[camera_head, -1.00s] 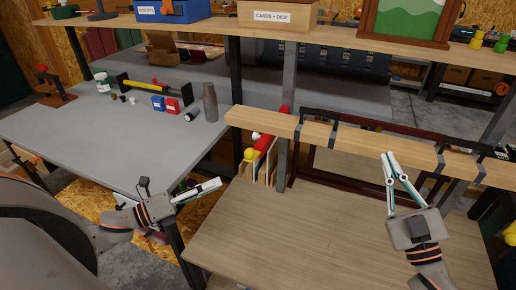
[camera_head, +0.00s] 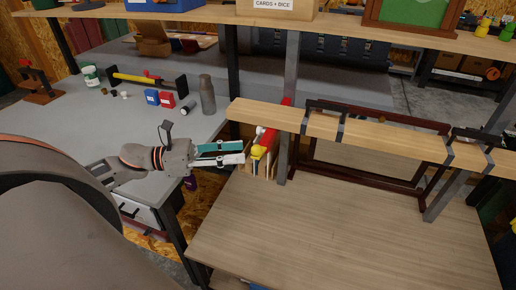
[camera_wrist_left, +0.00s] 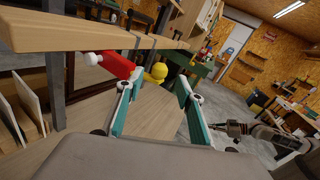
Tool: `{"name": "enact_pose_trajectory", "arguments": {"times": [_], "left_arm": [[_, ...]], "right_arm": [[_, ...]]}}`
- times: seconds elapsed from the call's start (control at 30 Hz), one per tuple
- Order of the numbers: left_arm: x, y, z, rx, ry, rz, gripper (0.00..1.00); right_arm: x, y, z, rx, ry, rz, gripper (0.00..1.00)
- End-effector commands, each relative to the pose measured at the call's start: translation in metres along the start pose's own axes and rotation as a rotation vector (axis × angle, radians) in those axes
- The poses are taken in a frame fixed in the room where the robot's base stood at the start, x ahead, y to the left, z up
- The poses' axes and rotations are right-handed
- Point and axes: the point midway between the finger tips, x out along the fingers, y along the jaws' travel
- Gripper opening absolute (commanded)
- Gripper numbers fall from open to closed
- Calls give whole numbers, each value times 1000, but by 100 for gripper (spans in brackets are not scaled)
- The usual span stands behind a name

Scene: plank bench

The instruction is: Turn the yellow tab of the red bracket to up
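The red bracket (camera_head: 265,141) is in the head view below the near wooden rail, beside a grey post. Its yellow tab (camera_head: 256,153) is at the lower front end, with a white part above it. In the left wrist view the red part (camera_wrist_left: 117,65) has a white end at left, and the rounded yellow tab (camera_wrist_left: 157,72) appears between the fingertips. My left gripper (camera_head: 244,152) is open and empty, its fingers pointing at the tab from the left. I cannot tell whether they touch it. My right gripper is outside the head view; part of my right arm (camera_wrist_left: 265,133) shows in the wrist view.
The wooden rail (camera_head: 350,134) runs just above the bracket. Thin upright boards (camera_wrist_left: 20,112) stand close by. The plank bench top (camera_head: 310,230) is clear. The grey table (camera_head: 80,135) at left holds a bottle (camera_head: 207,95) and small boxes.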

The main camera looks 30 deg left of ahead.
Motion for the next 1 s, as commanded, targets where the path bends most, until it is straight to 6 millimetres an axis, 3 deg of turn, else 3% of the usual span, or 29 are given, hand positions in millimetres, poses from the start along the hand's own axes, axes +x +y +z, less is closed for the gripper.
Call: {"name": "enact_pose_trajectory", "arguments": {"times": [0.4,0.9,1.0], "left_arm": [[53,0,2,1,-2,0,37],[64,0,0,-2,0,1,37],[64,0,0,-2,0,1,11]], "right_arm": [[-5,1,-10,-1,4,0,0],[-5,1,-11,0,6,0,0],[-5,1,-11,0,5,0,0]]}}
